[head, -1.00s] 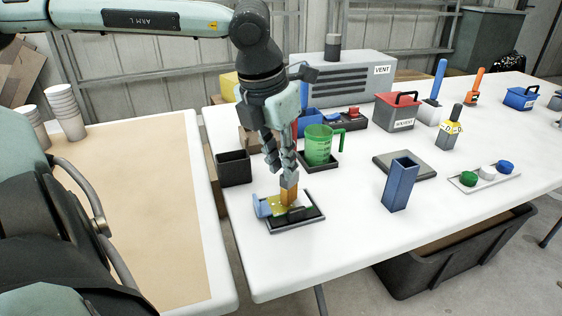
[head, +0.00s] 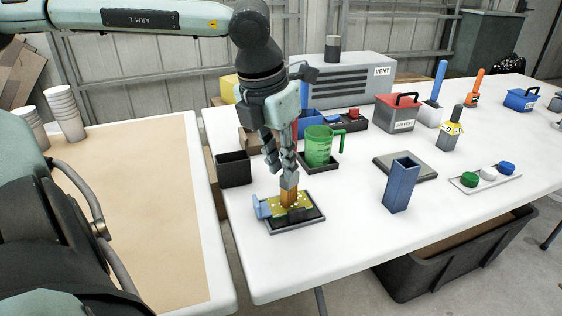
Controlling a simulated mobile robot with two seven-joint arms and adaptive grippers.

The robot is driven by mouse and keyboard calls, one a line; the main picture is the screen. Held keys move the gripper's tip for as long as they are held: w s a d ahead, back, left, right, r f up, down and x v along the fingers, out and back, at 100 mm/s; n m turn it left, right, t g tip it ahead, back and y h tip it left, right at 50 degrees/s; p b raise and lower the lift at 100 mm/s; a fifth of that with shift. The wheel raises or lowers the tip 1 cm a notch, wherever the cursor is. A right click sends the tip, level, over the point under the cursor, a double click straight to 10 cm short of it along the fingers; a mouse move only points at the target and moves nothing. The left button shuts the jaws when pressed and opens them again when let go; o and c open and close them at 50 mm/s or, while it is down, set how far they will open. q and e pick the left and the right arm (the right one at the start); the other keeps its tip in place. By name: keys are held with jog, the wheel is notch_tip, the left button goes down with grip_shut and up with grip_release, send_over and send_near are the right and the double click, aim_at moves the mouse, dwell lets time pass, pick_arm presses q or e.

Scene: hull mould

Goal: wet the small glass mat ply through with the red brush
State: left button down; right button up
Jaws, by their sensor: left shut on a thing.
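My left gripper (head: 280,168) is shut on the brush, above the front left of the white table. The brush's grey ferrule and orange-brown bristles (head: 289,196) point down and appear to touch the ply. A red strip shows beside the fingers; I cannot tell whether it is the handle. The small glass mat ply (head: 302,202) lies in a shallow dark tray (head: 297,228). Yellow-green with pale specks covers its back and right; its front is dark green. A light blue piece (head: 262,207) sits at the tray's left edge. My right gripper is not in view.
A green jug (head: 318,146) stands on a dark tray behind the ply. A black open box (head: 234,169) is to its left, and a blue upright holder (head: 401,186) to its right. The front of the white table (head: 290,265) is clear.

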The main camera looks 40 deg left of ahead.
pick_arm(q)
jog(key=shift+f+b, duration=0.15)
jog(key=shift+b, duration=0.7)
dwell(1.1)
jog(key=shift+s+a+r+b, duration=0.25)
jog(key=shift+s+b, duration=0.1)
jog(key=shift+s, duration=0.15)
jog(key=shift+s+a+r+b, duration=0.25)
jog(key=shift+s+r+b, duration=0.05)
jog(key=shift+s+b, duration=0.15)
jog(key=shift+s+a+r+b, duration=0.25)
jog(key=shift+s+b, duration=0.05)
jog(key=shift+s, duration=0.2)
jog(key=shift+b+x, duration=0.8)
jog(key=shift+b, duration=0.15)
jog(key=shift+s, duration=0.25)
